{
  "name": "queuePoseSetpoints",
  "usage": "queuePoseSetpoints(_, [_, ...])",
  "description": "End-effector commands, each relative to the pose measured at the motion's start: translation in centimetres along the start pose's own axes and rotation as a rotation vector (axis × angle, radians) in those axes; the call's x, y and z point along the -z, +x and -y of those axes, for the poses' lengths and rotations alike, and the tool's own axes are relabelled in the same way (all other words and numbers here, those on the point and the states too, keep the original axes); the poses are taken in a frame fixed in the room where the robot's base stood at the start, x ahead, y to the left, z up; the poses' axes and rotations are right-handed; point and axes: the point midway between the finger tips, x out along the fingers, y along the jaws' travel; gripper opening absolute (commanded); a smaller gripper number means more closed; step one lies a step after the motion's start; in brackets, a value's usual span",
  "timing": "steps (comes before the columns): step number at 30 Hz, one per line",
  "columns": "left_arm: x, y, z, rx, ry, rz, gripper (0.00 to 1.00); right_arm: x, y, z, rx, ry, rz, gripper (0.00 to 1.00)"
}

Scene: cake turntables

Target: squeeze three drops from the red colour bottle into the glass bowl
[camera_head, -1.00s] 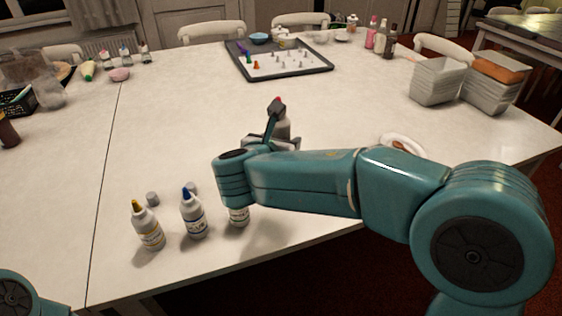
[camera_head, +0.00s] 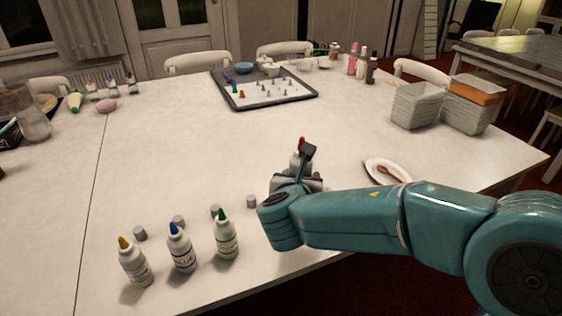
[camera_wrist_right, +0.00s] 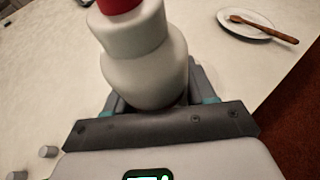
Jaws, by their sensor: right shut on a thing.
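My right gripper (camera_head: 297,181) is shut on the red colour bottle (camera_head: 296,160), a white bottle with a red tip, near the middle of the table. In the right wrist view the bottle's white body (camera_wrist_right: 146,62) stands between the fingers, with its red top cut off by the upper edge. In the head view part of the bottle is hidden by the gripper. I cannot tell whether its base touches the table. I cannot clearly make out the glass bowl; a small pale bowl (camera_head: 323,63) at the far edge is too small to identify. My left gripper is out of view.
Yellow-tipped (camera_head: 136,266), blue-tipped (camera_head: 182,252) and green-tipped (camera_head: 226,240) bottles stand at the front, with several grey caps behind. A plate (camera_head: 374,170) with a brown-handled utensil lies right. A tray (camera_head: 262,104) stands at the back. The table's middle-left is clear.

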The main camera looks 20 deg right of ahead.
Motion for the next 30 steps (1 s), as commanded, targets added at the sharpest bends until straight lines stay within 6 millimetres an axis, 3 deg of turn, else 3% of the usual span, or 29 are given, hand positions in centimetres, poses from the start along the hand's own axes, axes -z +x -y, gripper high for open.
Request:
queuePoseSetpoints(6, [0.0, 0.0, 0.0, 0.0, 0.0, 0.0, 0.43, 4.4, -0.6, -0.2, -0.148, -0.064, -0.003, 0.43])
queuePoseSetpoints(12, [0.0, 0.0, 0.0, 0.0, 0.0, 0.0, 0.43, 7.3, -2.0, -2.5, -0.268, -0.112, -0.001, 0.43])
queuePoseSetpoints(23, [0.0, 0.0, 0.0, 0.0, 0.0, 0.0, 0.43, 7.3, -1.9, -2.8, -0.133, 0.013, -0.136, 0.43])
queuePoseSetpoints(30, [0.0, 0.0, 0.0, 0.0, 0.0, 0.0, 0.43, 5.5, -1.4, -4.1, 0.074, 0.215, -0.267, 0.43])
